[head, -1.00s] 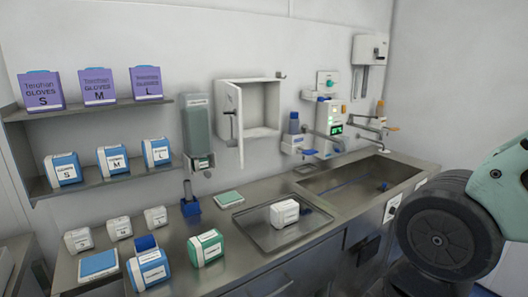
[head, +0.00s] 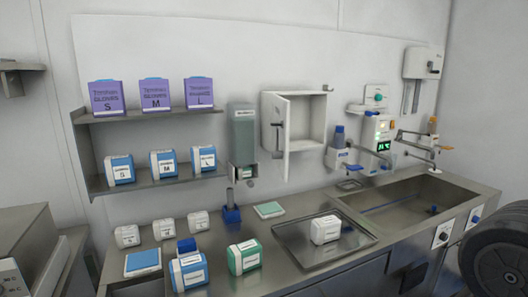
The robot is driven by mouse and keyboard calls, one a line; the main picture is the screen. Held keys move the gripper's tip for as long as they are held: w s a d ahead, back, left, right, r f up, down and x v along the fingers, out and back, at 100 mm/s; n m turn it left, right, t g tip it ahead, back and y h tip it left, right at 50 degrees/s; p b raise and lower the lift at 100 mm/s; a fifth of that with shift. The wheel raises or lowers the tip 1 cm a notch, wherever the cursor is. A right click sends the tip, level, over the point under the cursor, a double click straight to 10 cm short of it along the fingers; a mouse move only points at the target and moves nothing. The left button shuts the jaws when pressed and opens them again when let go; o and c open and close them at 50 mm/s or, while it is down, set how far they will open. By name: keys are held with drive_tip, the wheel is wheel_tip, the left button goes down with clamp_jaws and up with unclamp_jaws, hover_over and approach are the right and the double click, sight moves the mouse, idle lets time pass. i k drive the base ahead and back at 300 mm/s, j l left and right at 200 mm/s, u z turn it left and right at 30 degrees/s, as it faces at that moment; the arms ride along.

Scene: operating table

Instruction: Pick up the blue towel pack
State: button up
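A flat blue pack (head: 143,261), which looks like the blue towel pack, lies on the left end of the steel counter (head: 290,272). A blue-and-white box (head: 189,271) stands just right of it, with a small dark blue item (head: 186,245) behind that box. The label on the flat pack is too small to read. A similar flat green pack (head: 268,210) lies farther back on the counter. My gripper is not in view, so its state does not show.
Small white boxes (head: 163,229) stand behind the flat blue pack. A green-and-white box (head: 244,257) stands at the front edge. A steel tray (head: 290,250) holds a white box (head: 325,229). Shelves (head: 160,190) hang above. A grey cabinet (head: 30,250) stands at left.

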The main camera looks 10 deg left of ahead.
sight(187, 272)
drive_tip(key=j, duration=1.65)
drive_tip(key=i, duration=0.05)
